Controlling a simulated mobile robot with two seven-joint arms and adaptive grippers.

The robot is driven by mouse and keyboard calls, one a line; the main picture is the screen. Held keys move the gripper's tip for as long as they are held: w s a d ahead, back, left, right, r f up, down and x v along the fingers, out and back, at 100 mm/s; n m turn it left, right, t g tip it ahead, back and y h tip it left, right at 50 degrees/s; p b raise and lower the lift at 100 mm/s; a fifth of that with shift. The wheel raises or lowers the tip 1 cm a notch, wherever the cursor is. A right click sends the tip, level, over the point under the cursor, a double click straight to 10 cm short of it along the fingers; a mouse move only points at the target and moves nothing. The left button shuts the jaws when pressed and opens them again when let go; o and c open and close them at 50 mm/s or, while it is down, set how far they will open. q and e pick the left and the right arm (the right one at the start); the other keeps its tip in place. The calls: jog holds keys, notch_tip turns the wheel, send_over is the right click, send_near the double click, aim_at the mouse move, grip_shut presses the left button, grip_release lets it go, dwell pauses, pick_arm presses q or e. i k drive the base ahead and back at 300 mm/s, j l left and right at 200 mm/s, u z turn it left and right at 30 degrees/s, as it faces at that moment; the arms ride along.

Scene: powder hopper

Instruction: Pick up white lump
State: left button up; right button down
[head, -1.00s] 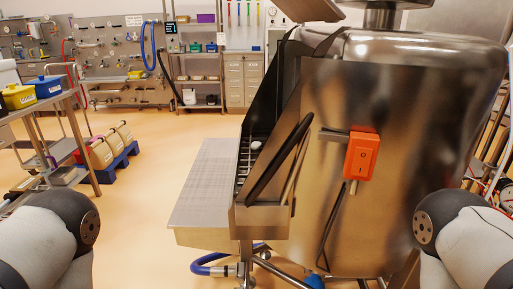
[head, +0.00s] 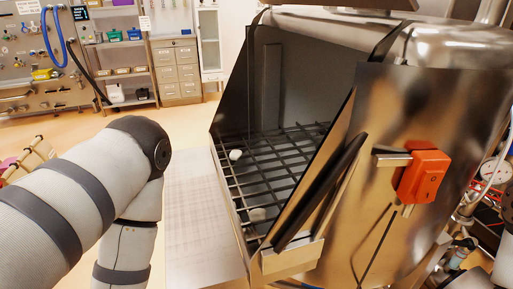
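A small white lump (head: 236,155) lies on the dark grate (head: 262,178) inside the hopper, near its left edge. A second pale lump (head: 257,214) lies lower at the near end of the grate and looks to be under or between the bars; I cannot tell which. My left arm comes in from the left and bends down beside the hopper's metal shelf. My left gripper is out of the frame below. My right gripper is not in view.
The steel hopper (head: 385,150) has dark side walls around the grate. An orange switch box (head: 424,174) sticks out at its front right. A flat metal shelf (head: 195,215) lies left of the grate. Cabinets (head: 176,75) stand far behind.

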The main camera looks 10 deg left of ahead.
aim_at(235, 155)
jog(key=i+j+z, duration=0.1)
jog(key=j+z, duration=0.4)
jog(key=j, duration=0.15)
jog(key=j+z, duration=0.5)
jog(key=j, duration=0.15)
jog(key=k+j+u, duration=0.1)
jog(key=k+j, duration=0.2)
jog(key=j, duration=0.15)
jog(key=i+l+z, duration=0.15)
jog(key=i+z, duration=0.15)
